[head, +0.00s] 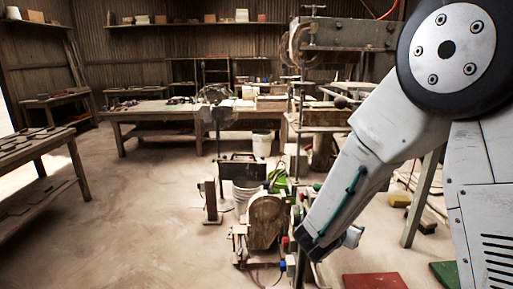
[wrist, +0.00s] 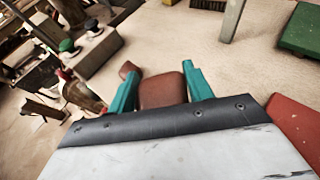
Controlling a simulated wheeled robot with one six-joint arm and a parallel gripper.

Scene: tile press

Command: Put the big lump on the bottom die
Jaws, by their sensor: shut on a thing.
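In the wrist view my gripper (wrist: 161,72) has two teal fingers shut on a reddish-brown lump (wrist: 163,90). The lump's near side is hidden by the gripper's dark edge. A smaller brown piece (wrist: 128,69) shows just outside the left finger. I cannot tell what it rests on. In the head view my arm reaches down toward the middle, and the fingers and lump cannot be made out there. I cannot pick out the bottom die in either view.
A box with green and black knobs (wrist: 92,48) stands upper left in the wrist view. A red mat (head: 374,281) and a green mat (head: 446,274) lie on the floor at right. A rounded machine (head: 266,222) stands at centre.

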